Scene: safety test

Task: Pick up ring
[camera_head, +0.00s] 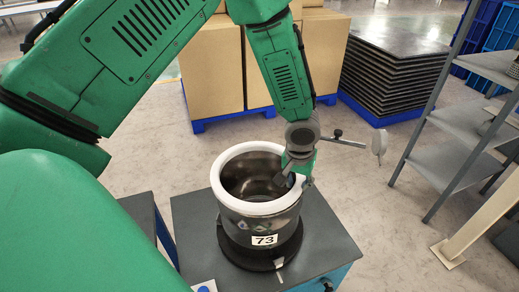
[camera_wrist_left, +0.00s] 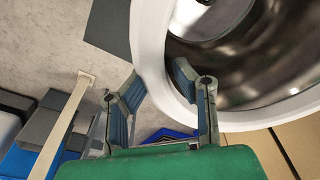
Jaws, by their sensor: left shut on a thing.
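A thick white ring (camera_head: 231,164) lies around the top of a shiny metal pot (camera_head: 258,224) marked 73. The pot stands upright in a dark round base (camera_head: 240,252) on a grey-topped table. My left gripper (camera_head: 291,179) comes down on the ring's right side, with its fingers partly hidden in the head view. In the left wrist view, the gripper (camera_wrist_left: 158,80) has one finger inside the white ring (camera_wrist_left: 150,45) and one outside, and it is shut on the ring's wall. The ring still sits at the pot's rim. My right gripper is not in view.
The grey tabletop (camera_head: 327,245) has bare room right of the pot. Large cardboard boxes (camera_head: 213,70) on blue pallets and a stack of dark sheets (camera_head: 393,65) stand behind. A grey metal shelf (camera_head: 465,125) is at the right, with open floor between.

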